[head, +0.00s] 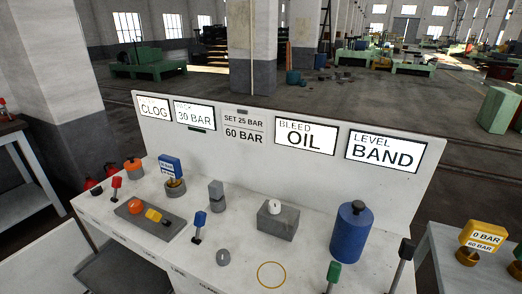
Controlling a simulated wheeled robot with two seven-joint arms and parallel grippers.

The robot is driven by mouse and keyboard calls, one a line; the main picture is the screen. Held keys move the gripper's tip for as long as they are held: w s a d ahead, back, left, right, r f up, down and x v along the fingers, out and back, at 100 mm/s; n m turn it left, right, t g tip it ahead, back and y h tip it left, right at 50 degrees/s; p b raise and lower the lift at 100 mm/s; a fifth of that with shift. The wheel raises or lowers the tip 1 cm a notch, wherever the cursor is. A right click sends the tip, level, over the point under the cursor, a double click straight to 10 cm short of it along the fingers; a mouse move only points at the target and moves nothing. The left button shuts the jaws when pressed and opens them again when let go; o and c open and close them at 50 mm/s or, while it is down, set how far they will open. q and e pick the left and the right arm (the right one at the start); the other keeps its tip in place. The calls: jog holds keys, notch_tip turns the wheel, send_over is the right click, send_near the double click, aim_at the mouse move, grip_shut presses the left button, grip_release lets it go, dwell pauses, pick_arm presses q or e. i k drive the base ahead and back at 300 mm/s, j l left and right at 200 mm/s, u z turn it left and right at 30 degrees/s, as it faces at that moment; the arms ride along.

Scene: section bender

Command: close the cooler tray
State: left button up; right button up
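No part in the head view is marked as the cooler tray, and I cannot tell which one it is. A dark flat panel (122,272) shows below the front edge of the white bench (245,262) at the lower left, partly cut off by the bottom of the picture. I cannot tell whether it is a tray. Neither of my grippers is in view.
The bench carries an orange knob (135,207), a blue-topped lever (199,225), a grey block (278,221), a blue cylinder (352,233) and a green-topped lever (333,275). A sign board (258,150) stands behind. A side table (440,265) is at right.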

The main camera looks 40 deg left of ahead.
aim_at(116, 269)
jog(key=u, duration=3)
